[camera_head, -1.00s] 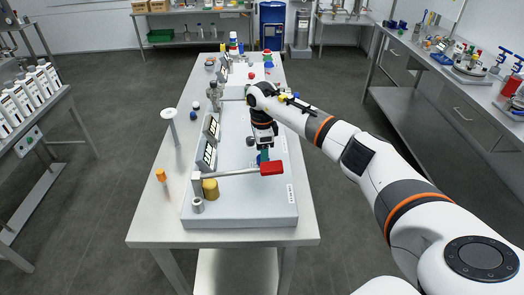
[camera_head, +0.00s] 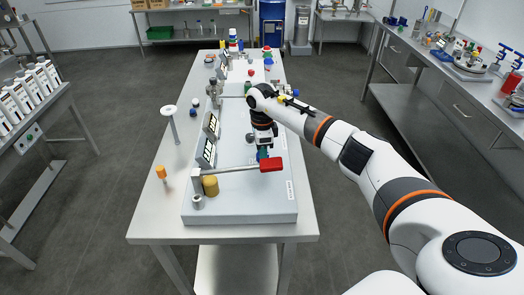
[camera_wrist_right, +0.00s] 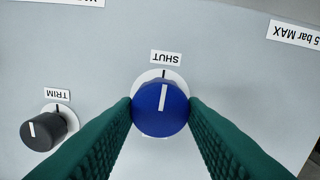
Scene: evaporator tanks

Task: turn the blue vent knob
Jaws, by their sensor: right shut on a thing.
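The blue vent knob (camera_wrist_right: 160,112) is centred in the right wrist view, on a light grey panel. Its white pointer line points up at the SHUT label (camera_wrist_right: 167,57), leaning slightly right of the black mark. My right gripper (camera_wrist_right: 161,102) has its green ridged fingers on both sides of the knob and is shut on it. In the head view my right gripper (camera_head: 262,152) reaches down to the panel just behind the red-handled lever, and the knob is mostly hidden there. My left gripper is not in view.
A black TRIM knob (camera_wrist_right: 43,129) sits left of the blue knob. In the head view a red lever handle (camera_head: 271,164) lies just in front of my right gripper.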

